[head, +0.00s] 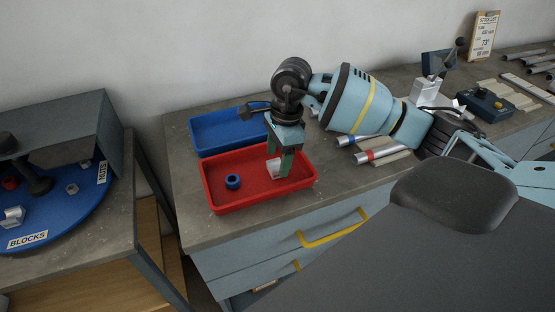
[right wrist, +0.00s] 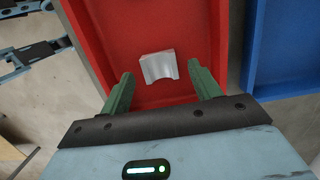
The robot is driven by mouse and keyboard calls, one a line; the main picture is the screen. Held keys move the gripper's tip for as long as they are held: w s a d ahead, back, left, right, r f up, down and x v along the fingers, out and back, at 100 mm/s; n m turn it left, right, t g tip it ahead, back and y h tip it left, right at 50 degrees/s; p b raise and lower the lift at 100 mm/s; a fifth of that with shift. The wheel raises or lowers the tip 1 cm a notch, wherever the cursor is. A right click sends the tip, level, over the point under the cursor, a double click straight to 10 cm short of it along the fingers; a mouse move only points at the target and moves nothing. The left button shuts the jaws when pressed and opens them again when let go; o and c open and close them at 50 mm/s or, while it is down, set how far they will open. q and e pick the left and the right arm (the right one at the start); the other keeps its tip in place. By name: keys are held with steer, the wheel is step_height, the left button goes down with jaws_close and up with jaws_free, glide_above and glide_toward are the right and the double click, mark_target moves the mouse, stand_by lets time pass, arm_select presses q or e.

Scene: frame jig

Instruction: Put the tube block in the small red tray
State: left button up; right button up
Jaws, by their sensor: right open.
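The tube block, a small pale grey block with a curved cutout, is inside the small red tray (head: 232,202). It shows between the finger tips in the right wrist view (right wrist: 158,67) and partly behind a finger in the head view (head: 272,168). The red tray also shows in the right wrist view (right wrist: 120,35). My right gripper (head: 279,170) points down over the right part of the tray. Its green fingers are apart, with the block in view beyond them and nothing gripped. My left gripper is not in view.
A blue ring (head: 232,181) lies in the red tray's left part. A blue tray (head: 215,133) stands behind it. Several bars lie right of the tray. At left, a blue turntable (head: 62,221) with labels holds small parts. A yellow drawer handle (head: 333,232) sticks out below the bench edge.

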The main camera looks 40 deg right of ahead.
step_height(320, 180, up, 10)
steer(key=d, duration=0.1)
steer(key=shift+s+d+r, duration=0.2)
steer(key=shift+d+r, duration=0.05)
stand_by(1.4)
